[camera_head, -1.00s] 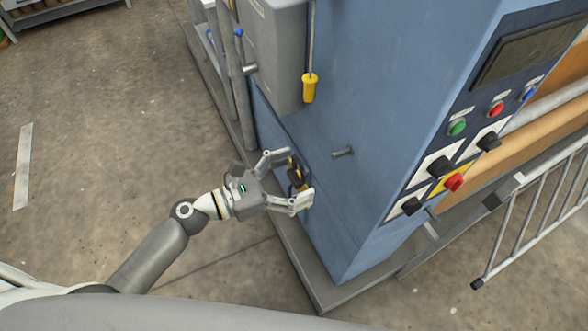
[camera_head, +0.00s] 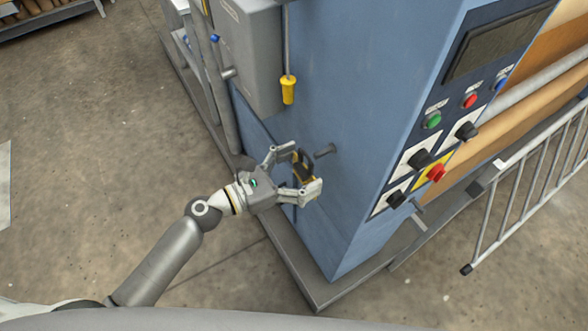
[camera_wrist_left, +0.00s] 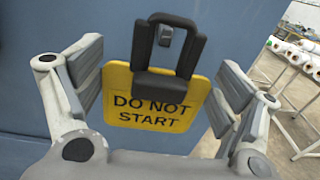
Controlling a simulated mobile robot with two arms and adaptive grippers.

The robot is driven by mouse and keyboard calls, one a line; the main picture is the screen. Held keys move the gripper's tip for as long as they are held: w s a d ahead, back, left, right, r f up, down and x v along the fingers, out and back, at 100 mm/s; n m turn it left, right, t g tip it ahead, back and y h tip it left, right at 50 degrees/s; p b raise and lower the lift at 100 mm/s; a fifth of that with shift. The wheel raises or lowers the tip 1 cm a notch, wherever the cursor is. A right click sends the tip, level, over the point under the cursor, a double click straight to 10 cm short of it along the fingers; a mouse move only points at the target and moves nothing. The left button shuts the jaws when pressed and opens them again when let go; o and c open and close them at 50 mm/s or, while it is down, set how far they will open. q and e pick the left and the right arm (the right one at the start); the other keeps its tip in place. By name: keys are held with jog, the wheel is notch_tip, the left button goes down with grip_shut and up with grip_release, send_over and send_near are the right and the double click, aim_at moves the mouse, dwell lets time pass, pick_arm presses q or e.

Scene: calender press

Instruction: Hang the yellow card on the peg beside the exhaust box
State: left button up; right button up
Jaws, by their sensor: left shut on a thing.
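My left gripper (camera_head: 296,172) is shut on the yellow card (camera_head: 303,180), its pads at the card's two side edges. In the left wrist view the card (camera_wrist_left: 150,105) reads "DO NOT START" and has a black loop (camera_wrist_left: 140,45) on top. The grey peg (camera_head: 325,151) sticks out of the blue machine wall, just up and right of the card in the head view. In the left wrist view the peg (camera_wrist_left: 166,36) shows inside the loop's opening. The loop looks short of the peg. The grey exhaust box (camera_head: 247,55) is on the wall further left. My right gripper is out of view.
A yellow handle (camera_head: 288,90) hangs on a rod beside the box. The control panel (camera_head: 436,150) with knobs and buttons is to the right of the peg. A metal guard rail (camera_head: 530,190) stands at far right. Floor at left is clear.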

aim_at(332, 157)
pick_arm(q)
jog(key=shift+x, duration=1.6)
jog(key=shift+w+d+f, duration=0.4)
jog(key=shift+d+f, duration=0.05)
jog(key=shift+f, duration=0.05)
jog(key=o, duration=0.7)
